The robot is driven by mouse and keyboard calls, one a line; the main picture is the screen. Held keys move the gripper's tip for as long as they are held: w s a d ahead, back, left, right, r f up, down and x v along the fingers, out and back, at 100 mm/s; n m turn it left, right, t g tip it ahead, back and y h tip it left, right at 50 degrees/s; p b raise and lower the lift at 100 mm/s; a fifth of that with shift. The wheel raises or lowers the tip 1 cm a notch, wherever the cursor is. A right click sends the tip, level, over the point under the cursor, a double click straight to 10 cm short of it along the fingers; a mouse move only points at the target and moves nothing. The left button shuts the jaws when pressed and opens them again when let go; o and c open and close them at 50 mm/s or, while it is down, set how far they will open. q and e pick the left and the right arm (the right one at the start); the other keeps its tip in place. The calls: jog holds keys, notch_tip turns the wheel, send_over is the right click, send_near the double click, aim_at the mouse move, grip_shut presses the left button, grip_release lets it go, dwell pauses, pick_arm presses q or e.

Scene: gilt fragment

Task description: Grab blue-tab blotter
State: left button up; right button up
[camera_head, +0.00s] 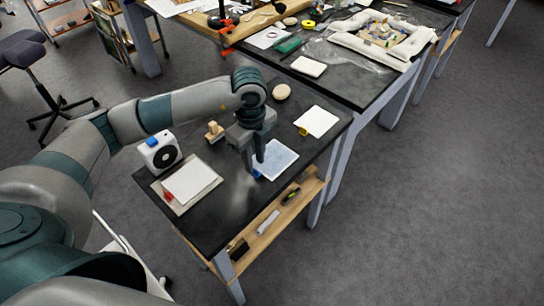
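The blue-tab blotter (279,161) is a pale bluish-white sheet lying on the dark table. Its small blue tab (257,174) is at its left front corner. My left gripper (253,168) points down at that corner, with its fingertips right by the tab. The gripper covers part of the blotter's left side. Its finger gap is too small and dark to tell whether it is open or shut, or touching the tab. My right gripper is not in view.
A red-tab blotter (193,181) on a board lies to the left. A yellow-tab sheet (318,121) lies to the right. A white box with a black dial (160,152), a wooden stamp (214,131) and a round wooden disc (281,92) stand nearby. The table's front edge is close.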

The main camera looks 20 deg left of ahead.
pick_arm(q)
jog(key=shift+f, duration=1.35)
jog(key=shift+c, duration=0.3)
grip_shut()
